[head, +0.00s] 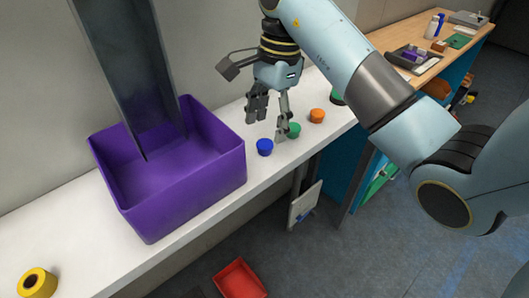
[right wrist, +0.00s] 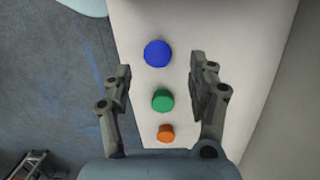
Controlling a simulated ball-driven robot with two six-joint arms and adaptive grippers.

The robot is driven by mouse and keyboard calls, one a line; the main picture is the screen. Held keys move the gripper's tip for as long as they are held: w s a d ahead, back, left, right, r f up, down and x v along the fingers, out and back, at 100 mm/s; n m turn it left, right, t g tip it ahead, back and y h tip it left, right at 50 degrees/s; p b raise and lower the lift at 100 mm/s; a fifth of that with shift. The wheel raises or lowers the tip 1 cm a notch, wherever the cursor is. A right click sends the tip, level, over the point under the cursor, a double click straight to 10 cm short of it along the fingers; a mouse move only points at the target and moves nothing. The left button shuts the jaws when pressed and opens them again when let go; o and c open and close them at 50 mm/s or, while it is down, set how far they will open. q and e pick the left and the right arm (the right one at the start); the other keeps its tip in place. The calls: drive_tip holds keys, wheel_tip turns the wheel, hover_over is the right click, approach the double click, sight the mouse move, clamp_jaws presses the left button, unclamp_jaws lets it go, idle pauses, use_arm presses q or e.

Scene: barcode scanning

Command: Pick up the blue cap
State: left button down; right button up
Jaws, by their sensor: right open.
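The blue cap (head: 265,147) sits on the white table, right of the purple bin. My right gripper (head: 269,118) is open and empty above the table, close to the blue and green caps. In the right wrist view the blue cap (right wrist: 157,54) lies a little beyond the open fingertips (right wrist: 160,68), near the line midway between them. My left gripper is not in view.
A green cap (head: 293,130) and an orange cap (head: 317,116) stand in a row with the blue one. The purple bin (head: 197,190) stands left. A yellow roll (head: 38,283) lies at the table's near left. A red tray (head: 239,279) is below.

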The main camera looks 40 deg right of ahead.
sight(265, 143)
drive_tip(key=f, duration=0.2)
drive_tip(key=a+f, duration=0.1)
drive_tip(key=shift+s+f, duration=0.15)
drive_tip(key=shift+f, duration=0.4)
drive_tip(key=shift+c, duration=0.4)
drive_tip(key=c, duration=0.7)
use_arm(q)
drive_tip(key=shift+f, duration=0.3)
use_arm(e)
drive_tip(key=shift+c, duration=0.2)
